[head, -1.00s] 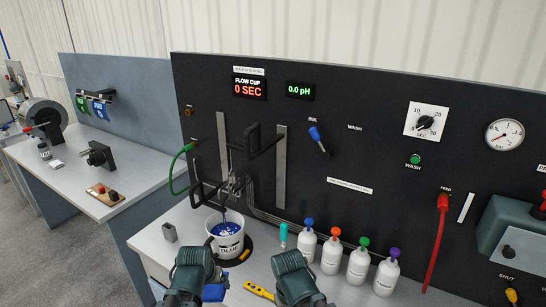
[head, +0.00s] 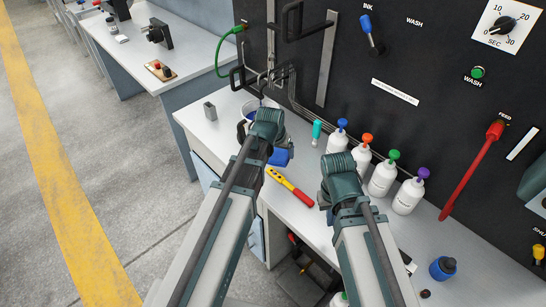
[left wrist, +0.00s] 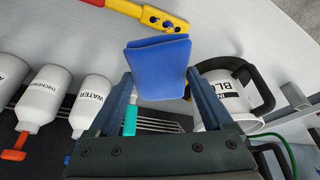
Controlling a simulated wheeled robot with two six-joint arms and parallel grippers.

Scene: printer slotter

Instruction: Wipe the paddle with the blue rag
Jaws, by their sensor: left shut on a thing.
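The blue rag (left wrist: 158,65) is clamped between the fingertips of my left gripper (left wrist: 160,82); in the head view the rag (head: 281,157) shows just beyond that gripper's wrist. The white ink bucket labelled BLUE (left wrist: 229,98) is beside the rag in the left wrist view. In the head view my left arm hides most of the bucket (head: 243,130). I cannot make out the paddle; metal rods and a black handle stand above the bucket. My right gripper (head: 338,172) is over the bench by the white bottles, its fingers hidden.
A yellow-and-red tool (head: 290,187) lies on the bench (head: 222,135) close to the rag. Several white bottles (head: 383,178) with coloured caps stand to the right. A small grey metal block (head: 210,111) stands left of the bucket. The black panel (head: 440,120) closes off the back.

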